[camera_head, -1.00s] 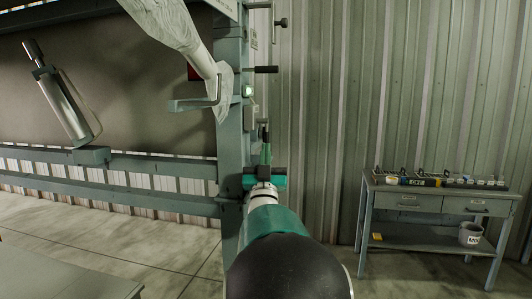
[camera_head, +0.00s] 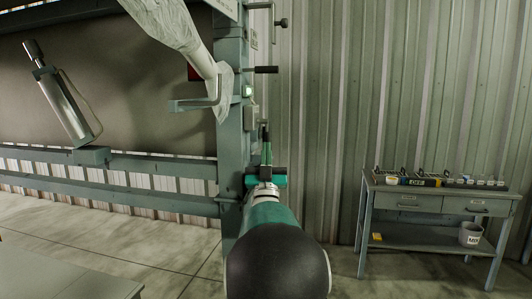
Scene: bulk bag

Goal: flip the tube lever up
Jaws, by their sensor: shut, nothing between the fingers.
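A short horizontal lever with a black grip (camera_head: 266,70) sticks out to the right from the grey-blue post; I take it for the tube lever, though its pivot is small. The white translucent bag tube (camera_head: 222,95) hangs left of the post, by a grey bracket arm (camera_head: 193,104). My gripper (camera_head: 265,126) points up in front of the post, below the black grip and apart from it in the picture. Its narrow dark fingers are together and nothing shows between them. My arm hides the lower post.
The post (camera_head: 231,150) and frame rails (camera_head: 120,190) stand close at left. A silver cylinder (camera_head: 63,108) leans on the frame. A grey bench (camera_head: 430,187) with small items stands at right. Open floor lies between, before the corrugated wall.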

